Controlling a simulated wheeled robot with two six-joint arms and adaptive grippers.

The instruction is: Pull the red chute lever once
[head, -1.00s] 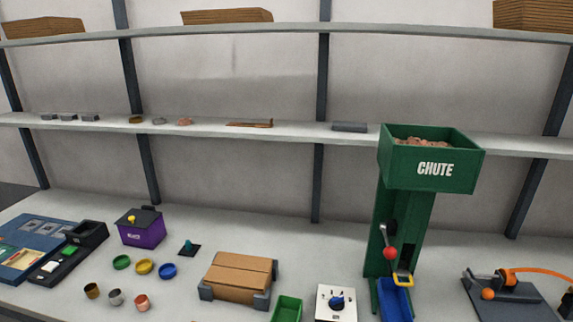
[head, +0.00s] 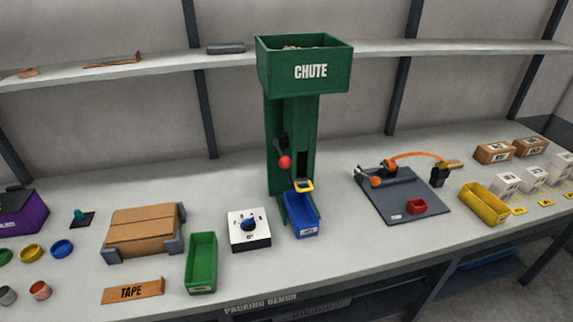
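The green chute tower (head: 303,70) stands on the bench near the middle of the head view, with a bin of copper-coloured pieces on top. The red chute lever (head: 285,162) is a red ball on a dark arm at the left of the tower's front. The lever arm slopes down from a black pivot, ball end low. A blue tray (head: 302,229) sits at the chute's foot, with a yellow-framed piece (head: 299,185) just above it. Neither of my grippers shows in the head view.
A cardboard box (head: 145,229) is farther left. Right of the chute lies a dark board (head: 400,196) with an orange-handled tool. Bench front left of the blue tray is partly clear.

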